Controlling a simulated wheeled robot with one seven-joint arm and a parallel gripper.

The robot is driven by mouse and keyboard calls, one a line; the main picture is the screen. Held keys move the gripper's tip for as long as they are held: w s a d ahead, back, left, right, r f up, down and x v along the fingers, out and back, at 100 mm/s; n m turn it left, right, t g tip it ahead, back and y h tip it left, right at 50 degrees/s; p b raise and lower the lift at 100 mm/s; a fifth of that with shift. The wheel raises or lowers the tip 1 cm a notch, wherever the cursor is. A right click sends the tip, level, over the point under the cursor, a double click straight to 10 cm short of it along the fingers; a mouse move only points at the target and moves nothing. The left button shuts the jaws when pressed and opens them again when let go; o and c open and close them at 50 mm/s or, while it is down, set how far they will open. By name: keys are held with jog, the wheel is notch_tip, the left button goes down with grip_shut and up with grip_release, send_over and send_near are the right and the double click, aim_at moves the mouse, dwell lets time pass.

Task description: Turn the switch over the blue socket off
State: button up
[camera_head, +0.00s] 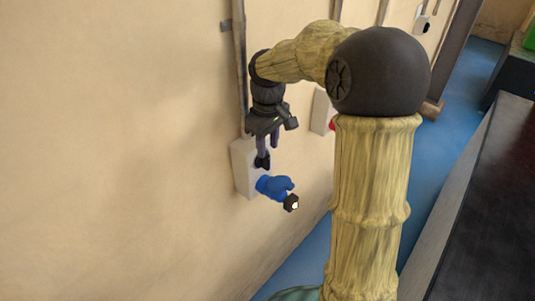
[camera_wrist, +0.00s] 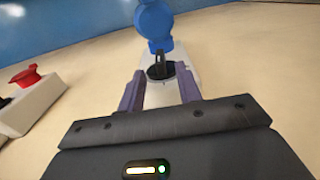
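The blue socket (camera_head: 274,186) sticks out from the lower part of a white wall box (camera_head: 243,168); it also shows at the top of the wrist view (camera_wrist: 154,22). Above it on the box is the black round switch (camera_wrist: 160,72) with a raised dark handle. My gripper (camera_head: 262,158) points down along the wall at the switch. In the wrist view my gripper's fingers (camera_wrist: 160,78) are apart, one on each side of the switch, with a gap between them and the handle. Whether a finger touches the box is unclear. In the head view the fingers largely hide the switch.
A conduit (camera_head: 240,70) runs up the wall. A dark-topped bench (camera_head: 485,200) stands at the right.

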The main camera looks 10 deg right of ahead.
aim_at(268, 155)
notch_tip(268, 155, down, 5)
jog(key=shift+f+p, duration=0.1)
jog(key=shift+p, duration=0.4)
jog(key=shift+c, duration=0.2)
grip_shut()
